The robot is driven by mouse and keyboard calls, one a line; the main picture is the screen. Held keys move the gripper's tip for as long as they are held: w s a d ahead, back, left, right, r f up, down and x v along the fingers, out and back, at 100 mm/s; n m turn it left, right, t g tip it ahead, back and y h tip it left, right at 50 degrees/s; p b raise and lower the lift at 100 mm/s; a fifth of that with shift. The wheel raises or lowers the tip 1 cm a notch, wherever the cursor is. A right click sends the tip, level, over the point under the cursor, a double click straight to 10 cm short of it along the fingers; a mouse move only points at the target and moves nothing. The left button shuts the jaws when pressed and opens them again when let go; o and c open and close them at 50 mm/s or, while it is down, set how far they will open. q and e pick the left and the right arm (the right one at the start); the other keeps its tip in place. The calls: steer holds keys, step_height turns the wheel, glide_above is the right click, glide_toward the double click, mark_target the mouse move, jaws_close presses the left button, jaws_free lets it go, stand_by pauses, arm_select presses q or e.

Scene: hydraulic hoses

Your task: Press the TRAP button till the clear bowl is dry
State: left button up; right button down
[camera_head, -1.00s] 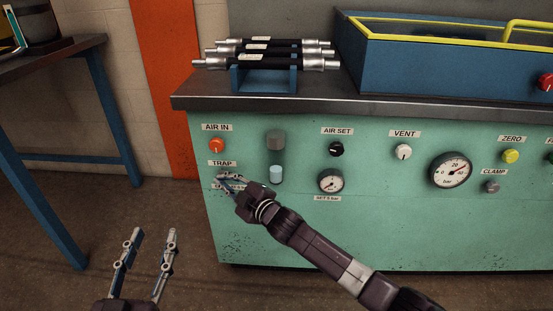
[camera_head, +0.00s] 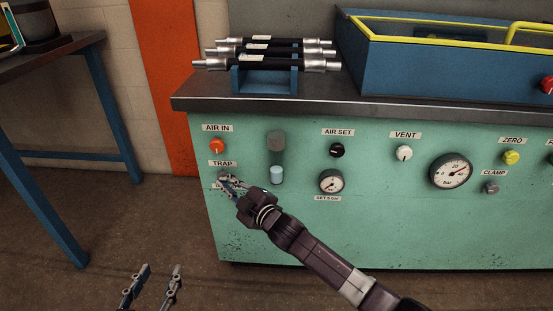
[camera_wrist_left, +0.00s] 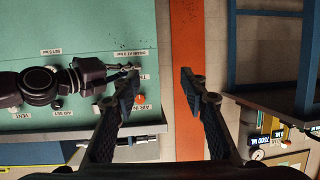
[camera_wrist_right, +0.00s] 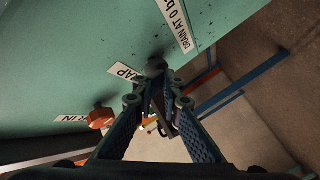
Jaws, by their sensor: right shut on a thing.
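The TRAP button (camera_head: 222,175) is on the green panel under its label, partly covered by my right gripper (camera_head: 228,181). In the right wrist view the grey button (camera_wrist_right: 155,67) is at the tips of my right gripper (camera_wrist_right: 155,78), whose fingers are closed together on it. The clear bowl (camera_head: 277,158) is to the right of the button and has pale liquid in its lower part. My left gripper (camera_head: 162,268) is open and empty, low at the left and clear of the panel.
The orange AIR IN knob (camera_head: 217,146) is just above the TRAP label. The black AIR SET knob (camera_head: 337,150) and a small gauge (camera_head: 331,182) are to the right. Hoses (camera_head: 265,62) lie on a blue rack on the bench top. A blue-legged table (camera_head: 115,110) stands at the left.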

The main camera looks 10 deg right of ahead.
arm_select(q)
steer(key=s+a+f+g+y+p, duration=0.1)
steer(key=s+a+f+g+p, duration=0.1)
steer(key=s+f+g, duration=0.3)
steer(key=shift+s+a+f+g+y, duration=0.35)
steer(key=shift+s+a+f, duration=0.25)
steer(key=shift+s+f, duration=1.1)
arm_select(e)
steer(key=shift+s+a, duration=0.25)
steer(key=shift+s, duration=0.4)
steer(key=shift+s+a, duration=0.2)
steer(key=shift+s, duration=0.4)
steer(key=shift+s+a, duration=0.25)
steer(key=shift+s, duration=0.4)
arm_select(q)
steer(key=shift+w+f, duration=0.35)
steer(key=shift+w, duration=0.05)
